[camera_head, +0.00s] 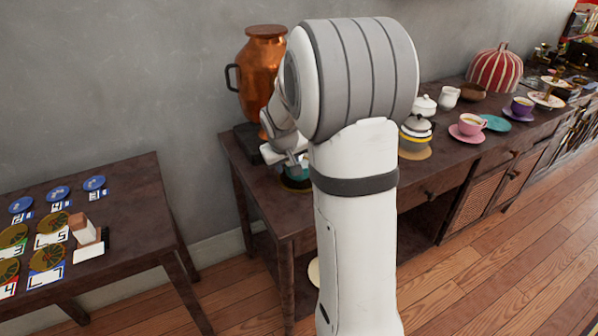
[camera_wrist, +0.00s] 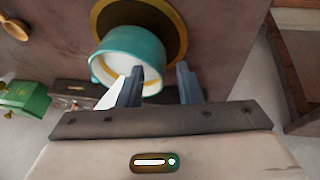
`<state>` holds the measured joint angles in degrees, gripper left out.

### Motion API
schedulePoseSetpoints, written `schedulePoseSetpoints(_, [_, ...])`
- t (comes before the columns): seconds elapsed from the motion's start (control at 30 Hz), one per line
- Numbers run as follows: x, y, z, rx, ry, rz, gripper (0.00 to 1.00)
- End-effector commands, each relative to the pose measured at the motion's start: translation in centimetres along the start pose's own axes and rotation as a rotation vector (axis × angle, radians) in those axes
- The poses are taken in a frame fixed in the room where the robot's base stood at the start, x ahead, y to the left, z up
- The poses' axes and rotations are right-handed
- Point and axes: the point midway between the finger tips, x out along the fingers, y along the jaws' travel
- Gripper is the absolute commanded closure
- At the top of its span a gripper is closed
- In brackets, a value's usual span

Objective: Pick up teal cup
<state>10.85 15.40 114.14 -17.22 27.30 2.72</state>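The teal cup (camera_wrist: 150,40) shows in the wrist view with a white inside and a gold ring. It stands at a dark round coaster or saucer (camera_wrist: 172,22) with a gold edge. In the head view the cup (camera_head: 297,184) is a small teal patch at the left end of the long sideboard, mostly hidden by my arm. My gripper (camera_wrist: 158,85) is open. Its left finger overlaps the cup's mouth, and its right finger is just right of the cup, over the coaster's edge. I cannot tell whether either finger touches the cup. My gripper (camera_head: 292,162) is partly visible in the head view.
A copper urn (camera_head: 262,75) stands behind my gripper. A lower table (camera_head: 120,190) with coasters is at left.

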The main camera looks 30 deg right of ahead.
Motion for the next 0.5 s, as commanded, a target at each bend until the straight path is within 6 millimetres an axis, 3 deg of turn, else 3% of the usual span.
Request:
schedulePoseSetpoints(0.27, [0.63,0.05,-0.04,0.0,0.002,0.0,0.69])
schedulePoseSetpoints(0.5, [0.61,0.06,-0.02,0.001,0.001,0.0,0.88])
